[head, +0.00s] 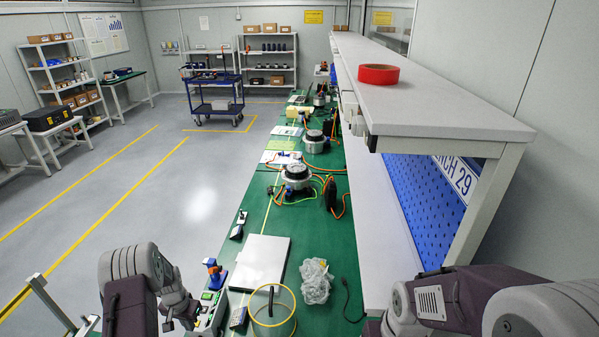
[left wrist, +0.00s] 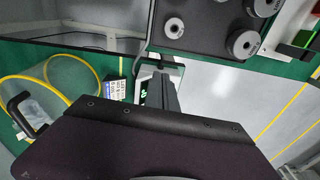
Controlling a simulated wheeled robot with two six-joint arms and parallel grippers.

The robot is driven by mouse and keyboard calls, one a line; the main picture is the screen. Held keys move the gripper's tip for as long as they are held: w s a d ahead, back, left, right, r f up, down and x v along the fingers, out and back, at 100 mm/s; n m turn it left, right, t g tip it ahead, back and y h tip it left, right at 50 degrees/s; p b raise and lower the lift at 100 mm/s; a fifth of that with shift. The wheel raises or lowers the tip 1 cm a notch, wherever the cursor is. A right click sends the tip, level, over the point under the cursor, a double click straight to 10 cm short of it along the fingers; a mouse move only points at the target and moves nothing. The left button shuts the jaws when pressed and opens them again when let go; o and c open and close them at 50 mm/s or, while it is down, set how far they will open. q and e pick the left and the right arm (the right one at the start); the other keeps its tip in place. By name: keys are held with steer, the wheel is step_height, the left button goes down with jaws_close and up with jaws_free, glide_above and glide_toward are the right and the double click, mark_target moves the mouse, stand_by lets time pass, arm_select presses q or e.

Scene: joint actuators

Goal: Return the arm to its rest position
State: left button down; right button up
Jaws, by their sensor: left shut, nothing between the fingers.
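My left arm comes in at the bottom left of the head view, bent and beside the near left edge of the green workbench (head: 333,269). My left gripper (head: 182,318) is at the lower end of it, small and partly cut off by the frame's bottom edge. It is shut and holds nothing. In the left wrist view, a dark purple arm cover of mine fills the lower middle. My right arm shows at the bottom right of the head view, but its gripper is outside the frame.
On the near bench are a silver laptop-like panel (head: 259,262), a clear bag (head: 316,281), a yellow-rimmed clear container (head: 271,316) and a blue-orange tool (head: 214,273). A shelf with red tape (head: 379,74) overhangs the right side.

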arm_select(q)
steer(key=w+d+r+m+t+b, duration=0.1)
steer(key=w+d+r+t+b, duration=0.15)
steer(key=w+d+r, duration=0.35)
steer(key=s+d+r+m+b, duration=0.1)
steer(key=s+d+r+b, duration=0.35)
steer(key=d+r, duration=0.2)
steer(key=s+d+n+g, duration=0.1)
steer(key=s+d+n, duration=0.1)
steer(key=s, duration=0.7)
steer(key=s+d+n+g, duration=0.1)
steer(key=s+d+n, duration=0.1)
steer(key=s, duration=0.7)
steer(key=shift+s+d+b, duration=0.2)
steer(key=shift+d+b, duration=0.2)
steer(key=shift+b, duration=0.05)
steer(key=shift+s+f, duration=0.1)
